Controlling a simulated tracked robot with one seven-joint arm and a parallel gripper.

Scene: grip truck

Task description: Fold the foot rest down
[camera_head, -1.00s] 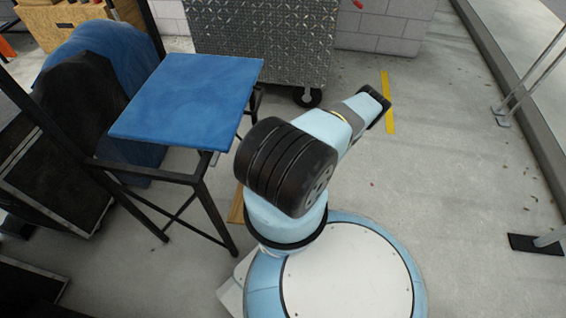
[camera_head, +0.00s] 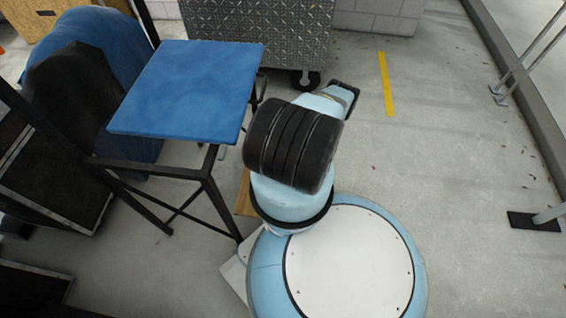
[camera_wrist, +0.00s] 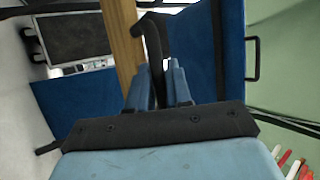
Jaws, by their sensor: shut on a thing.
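In the wrist view my gripper (camera_wrist: 158,80) has its two blue fingers closed around a black curved bar (camera_wrist: 153,38). A wooden board (camera_wrist: 123,45) runs just left of the fingers, beside the bar. I cannot tell whether the bar belongs to the foot rest. In the head view a piece of wood (camera_head: 243,193), possibly the foot rest, shows low by the black chair frame (camera_head: 222,205), partly hidden by my arm. The blue seat (camera_head: 185,90) is on top of that frame. My gripper is hidden in the head view.
A metal-patterned case (camera_head: 262,35) on casters stands behind the chair. Black cases (camera_head: 50,180) and a blue covered object (camera_head: 95,40) crowd the left. Open concrete floor with a yellow strip (camera_head: 386,85) lies to the right, bounded by a metal railing (camera_head: 530,70).

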